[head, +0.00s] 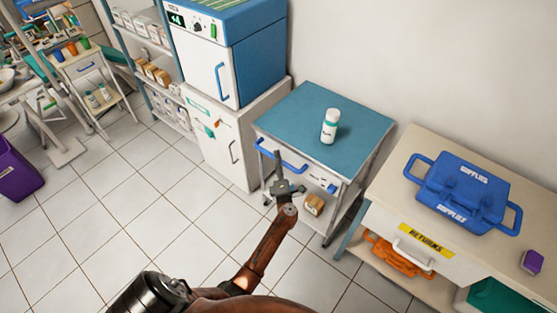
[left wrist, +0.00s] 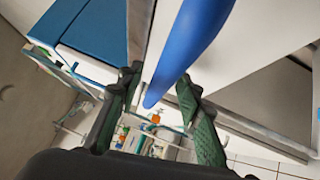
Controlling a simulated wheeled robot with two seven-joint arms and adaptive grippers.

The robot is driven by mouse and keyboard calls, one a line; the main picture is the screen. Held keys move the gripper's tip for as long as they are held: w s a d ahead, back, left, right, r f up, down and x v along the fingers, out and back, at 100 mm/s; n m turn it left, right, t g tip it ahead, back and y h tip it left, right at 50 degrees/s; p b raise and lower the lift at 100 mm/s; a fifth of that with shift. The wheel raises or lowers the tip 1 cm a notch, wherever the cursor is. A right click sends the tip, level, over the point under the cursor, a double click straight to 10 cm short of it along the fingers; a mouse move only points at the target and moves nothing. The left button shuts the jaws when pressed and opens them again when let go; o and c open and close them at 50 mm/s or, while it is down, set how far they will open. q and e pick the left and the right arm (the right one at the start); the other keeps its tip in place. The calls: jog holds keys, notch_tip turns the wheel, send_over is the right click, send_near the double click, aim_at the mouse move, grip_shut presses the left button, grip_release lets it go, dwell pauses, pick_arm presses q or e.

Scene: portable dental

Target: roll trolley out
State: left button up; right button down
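The trolley has a blue-green top (head: 307,116) and stands against the wall in the head view. Its blue push handle (head: 282,156) is on the front side, and a white bottle with a green band (head: 330,126) stands upright on top. My left gripper (head: 281,174) is just in front of the handle. In the left wrist view the blue handle (left wrist: 195,40) appears large between the two spread green-padded fingers of my left gripper (left wrist: 159,78). The fingers are apart; whether they touch the handle cannot be told. My right gripper is not in view.
A white cabinet (head: 228,145) with a blue sterilizer box stands close left of the trolley. A counter (head: 384,190) with a blue supplies case (head: 465,188) stands at the right. A small box (head: 314,204) sits on the trolley's lower shelf. Tiled floor (head: 130,215) in front is clear.

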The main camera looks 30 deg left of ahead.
pick_arm(q)
jog(key=shift+w+a, duration=0.1)
jog(key=shift+a, duration=0.05)
jog(key=shift+c, duration=0.3)
grip_shut()
dwell(0.4)
